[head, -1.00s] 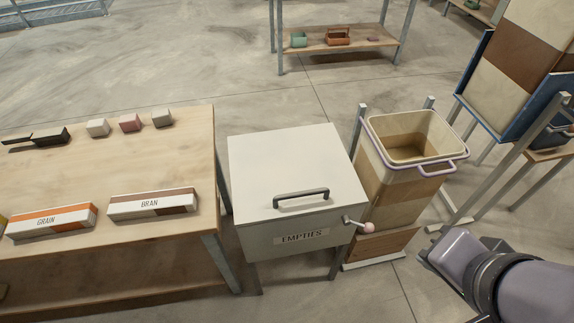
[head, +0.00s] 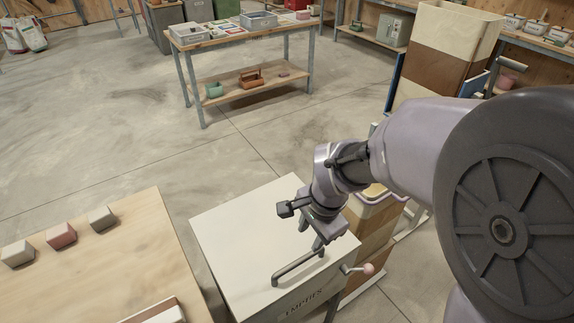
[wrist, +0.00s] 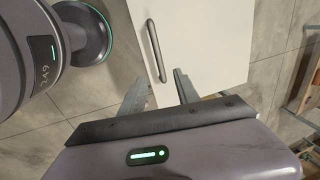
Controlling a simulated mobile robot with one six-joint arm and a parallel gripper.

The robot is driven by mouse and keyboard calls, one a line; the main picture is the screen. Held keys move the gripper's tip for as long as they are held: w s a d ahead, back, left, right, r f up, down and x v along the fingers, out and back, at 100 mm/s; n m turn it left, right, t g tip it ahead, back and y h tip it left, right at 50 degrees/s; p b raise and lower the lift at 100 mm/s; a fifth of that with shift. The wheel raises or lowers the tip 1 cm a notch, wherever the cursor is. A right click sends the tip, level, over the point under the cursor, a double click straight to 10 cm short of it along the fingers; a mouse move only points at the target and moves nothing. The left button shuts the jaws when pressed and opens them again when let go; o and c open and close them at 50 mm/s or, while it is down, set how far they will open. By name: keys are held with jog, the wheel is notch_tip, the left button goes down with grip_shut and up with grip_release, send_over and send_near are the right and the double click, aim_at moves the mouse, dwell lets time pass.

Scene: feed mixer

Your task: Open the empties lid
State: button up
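The empties box has a flat white lid (head: 235,235), which lies shut on it. The EMPTIES label (head: 303,305) shows on the box front. A dark bar handle (head: 292,270) stands near the lid's front edge. My gripper (head: 317,240) is above the lid at the handle's right end. The handle (wrist: 155,50) lies beyond the fingertips there, roughly in line with the gap, on the white lid (wrist: 205,40). Whether any finger touches the handle I cannot tell.
A crank with a pink knob (head: 369,269) sticks out at the box's right. A layered bin (head: 375,235) stands close on the right, partly behind my arm. A wooden table (head: 90,265) with small blocks stands left.

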aim_at(302, 259)
jog(key=f+b, duration=0.2)
jog(key=f, duration=0.3)
jog(key=w+f+b, duration=0.1)
jog(key=f+b, duration=0.1)
jog(key=f, duration=0.3)
jog(key=w+a+f+b, duration=0.1)
jog(key=f, duration=0.3)
jog(key=shift+w+a+f+b, duration=0.1)
jog(key=shift+f+b, duration=0.3)
grip_shut()
dwell(0.4)
